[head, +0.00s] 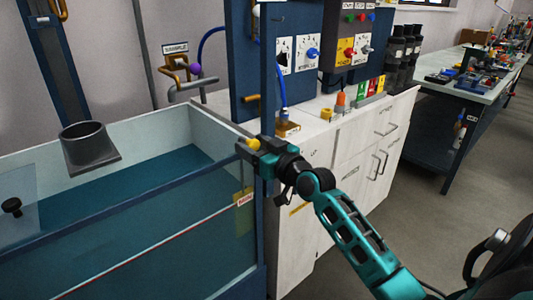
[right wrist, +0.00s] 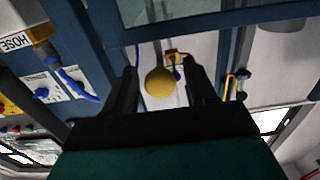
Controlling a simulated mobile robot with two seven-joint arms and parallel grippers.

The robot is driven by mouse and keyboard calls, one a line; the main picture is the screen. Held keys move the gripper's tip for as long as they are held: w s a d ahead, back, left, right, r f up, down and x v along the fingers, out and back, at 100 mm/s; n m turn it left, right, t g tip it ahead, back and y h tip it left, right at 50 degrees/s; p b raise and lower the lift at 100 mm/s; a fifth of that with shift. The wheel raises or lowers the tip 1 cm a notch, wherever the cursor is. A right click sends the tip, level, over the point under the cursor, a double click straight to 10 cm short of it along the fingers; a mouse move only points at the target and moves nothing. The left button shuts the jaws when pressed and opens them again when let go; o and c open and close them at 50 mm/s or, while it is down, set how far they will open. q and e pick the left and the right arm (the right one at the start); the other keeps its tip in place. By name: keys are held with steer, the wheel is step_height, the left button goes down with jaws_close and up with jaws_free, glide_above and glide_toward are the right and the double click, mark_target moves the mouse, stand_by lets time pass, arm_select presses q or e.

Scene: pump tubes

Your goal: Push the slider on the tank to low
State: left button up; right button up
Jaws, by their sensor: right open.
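The tank (head: 110,235), with blue-green water and a blue frame, fills the lower left of the head view. A yellow round knob (head: 253,143) is at its right corner post and looks like the slider's handle. My right gripper (head: 248,150) is at this knob. In the right wrist view the yellow knob (right wrist: 160,82) shows between the two open fingers (right wrist: 162,78), with a gap on either side. I cannot tell whether a finger touches it. The slider's track and marks are not readable. My left gripper is not in view.
A grey open-topped funnel-like piece (head: 88,145) sits at the tank's back. A blue control panel (head: 300,50) with dials stands on a white cabinet (head: 340,155) behind my right arm. A yellow label (head: 243,198) hangs on the tank's right end.

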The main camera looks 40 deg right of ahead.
arm_select(q)
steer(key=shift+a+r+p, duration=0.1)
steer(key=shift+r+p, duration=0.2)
steer(key=shift+p, duration=0.05)
arm_select(e)
steer(key=s+d, duration=0.1)
steer(key=s, duration=1.1)
steer(key=shift+s, duration=0.3)
arm_select(q)
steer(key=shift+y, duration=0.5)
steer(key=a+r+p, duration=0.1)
steer(key=p, duration=0.1)
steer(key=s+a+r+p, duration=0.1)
steer(key=p, duration=0.2)
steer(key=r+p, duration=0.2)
steer(key=p, duration=0.1)
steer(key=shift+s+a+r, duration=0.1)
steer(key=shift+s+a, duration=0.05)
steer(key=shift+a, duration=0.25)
arm_select(e)
steer(key=s+a+f+n+g, duration=0.1)
steer(key=s+a+f+g, duration=0.2)
steer(key=s+a+f, duration=0.3)
steer(key=s+a+f+g, duration=0.4)
steer(key=s+a+f, duration=0.2)
steer(key=a+f, duration=0.6)
steer(key=shift+s+a+f+n+y, duration=0.15)
steer(key=shift+s+n+y, duration=0.1)
steer(key=shift+n+y, duration=0.15)
